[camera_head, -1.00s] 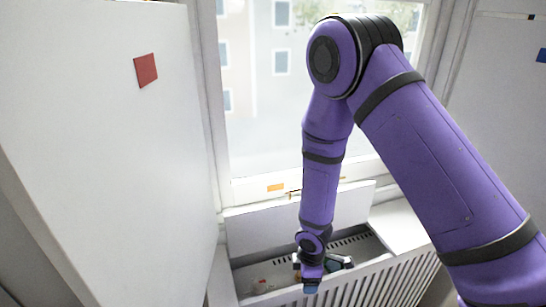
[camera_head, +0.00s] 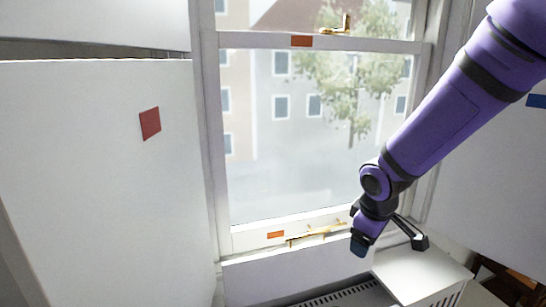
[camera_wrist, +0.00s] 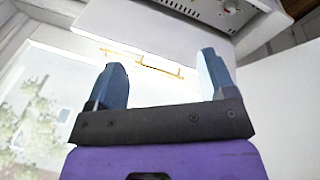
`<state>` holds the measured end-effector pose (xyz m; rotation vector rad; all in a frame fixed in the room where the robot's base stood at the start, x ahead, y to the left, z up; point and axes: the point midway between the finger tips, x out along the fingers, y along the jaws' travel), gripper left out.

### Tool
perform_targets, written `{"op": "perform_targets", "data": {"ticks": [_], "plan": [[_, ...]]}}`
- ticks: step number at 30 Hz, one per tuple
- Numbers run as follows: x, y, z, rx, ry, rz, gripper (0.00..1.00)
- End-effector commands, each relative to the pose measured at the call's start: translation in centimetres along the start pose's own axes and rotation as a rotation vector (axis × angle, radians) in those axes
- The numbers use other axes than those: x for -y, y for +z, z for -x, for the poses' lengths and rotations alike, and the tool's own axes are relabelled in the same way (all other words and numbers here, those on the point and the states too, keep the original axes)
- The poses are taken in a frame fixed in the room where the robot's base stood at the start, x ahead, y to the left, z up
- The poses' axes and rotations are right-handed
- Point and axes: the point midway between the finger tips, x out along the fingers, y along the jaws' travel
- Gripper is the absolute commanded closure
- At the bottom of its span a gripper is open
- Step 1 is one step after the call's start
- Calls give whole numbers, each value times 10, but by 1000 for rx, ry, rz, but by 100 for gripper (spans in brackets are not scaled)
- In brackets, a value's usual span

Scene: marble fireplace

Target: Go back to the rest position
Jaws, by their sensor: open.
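My gripper (camera_head: 390,245) hangs in front of the lower right part of the window, above the white ledge by the radiator cover. Its two fingers are spread and nothing is between them. In the wrist view my gripper (camera_wrist: 163,82) also shows wide apart and empty, with a brass window handle (camera_wrist: 142,63) seen beyond the fingers. In the head view the brass handle (camera_head: 318,231) sits on the window's bottom rail, left of my gripper and apart from it.
A white panel with a red square (camera_head: 150,123) stands at the left. The slatted radiator cover (camera_head: 350,297) lies low, beside a white ledge (camera_head: 415,275). A wall with a blue square (camera_head: 537,101) is at the right. The window (camera_head: 290,140) is behind my arm.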

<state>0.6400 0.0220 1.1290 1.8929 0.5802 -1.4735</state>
Motion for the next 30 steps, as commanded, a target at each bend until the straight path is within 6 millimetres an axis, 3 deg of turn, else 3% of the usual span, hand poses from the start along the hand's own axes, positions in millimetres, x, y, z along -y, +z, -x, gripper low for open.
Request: {"op": "perform_targets", "data": {"ticks": [1,6,15,24,30], "plan": [[-5,7,17,-12,11,-43,23],[-15,33,65,-35,30,-188,23],[-13,86,140,-86,46,-433,23],[11,141,199,-150,44,-660,23],[30,168,223,-187,35,-773,23]]}}
